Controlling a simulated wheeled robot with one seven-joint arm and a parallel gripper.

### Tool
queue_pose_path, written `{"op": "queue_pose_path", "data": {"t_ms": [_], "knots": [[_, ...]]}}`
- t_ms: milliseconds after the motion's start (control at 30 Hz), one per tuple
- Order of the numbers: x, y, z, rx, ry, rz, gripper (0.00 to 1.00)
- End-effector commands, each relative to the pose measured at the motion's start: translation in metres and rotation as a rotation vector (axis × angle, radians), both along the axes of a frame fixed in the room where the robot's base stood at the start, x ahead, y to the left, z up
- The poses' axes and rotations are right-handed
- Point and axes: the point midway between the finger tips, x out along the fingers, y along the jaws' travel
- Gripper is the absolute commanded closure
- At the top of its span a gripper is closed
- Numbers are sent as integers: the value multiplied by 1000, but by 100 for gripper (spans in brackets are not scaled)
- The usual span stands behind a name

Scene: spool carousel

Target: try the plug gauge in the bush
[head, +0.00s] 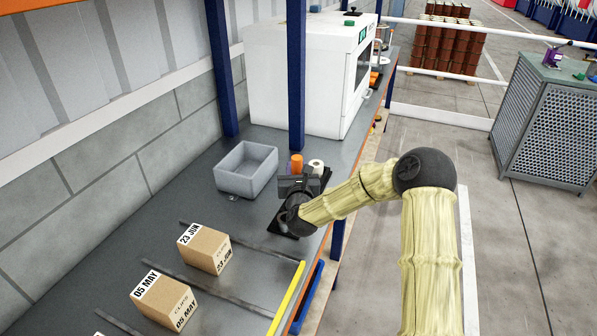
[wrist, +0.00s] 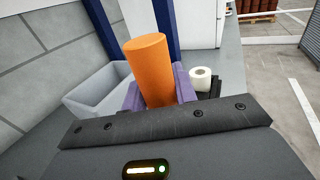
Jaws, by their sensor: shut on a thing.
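The plug gauge looks to be the orange cylinder (wrist: 150,62), upright between the purple jaws of my gripper (wrist: 159,92). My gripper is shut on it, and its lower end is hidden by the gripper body. In the head view the orange top (head: 296,162) shows just beyond my dark gripper (head: 298,183). The bush looks to be the short white ring (wrist: 201,79) with a dark hole in its top, just right of the jaws in the wrist view. It also shows in the head view (head: 316,165). The gauge is apart from the bush's hole.
A grey open bin (head: 246,169) stands left of my gripper. A blue post (head: 297,90) and a white machine (head: 300,75) rise behind. A dark plate (head: 283,222) lies under my wrist, near the bench's right edge.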

Motion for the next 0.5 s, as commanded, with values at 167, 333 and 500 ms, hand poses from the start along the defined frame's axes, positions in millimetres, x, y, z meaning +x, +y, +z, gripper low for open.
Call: {"op": "queue_pose_path", "data": {"t_ms": [167, 333, 500], "knots": [[0, -1, 9, 0, -2, -1, 100], [0, -1, 16, -1, -2, -1, 100], [0, -1, 23, -1, -2, 0, 100]]}}
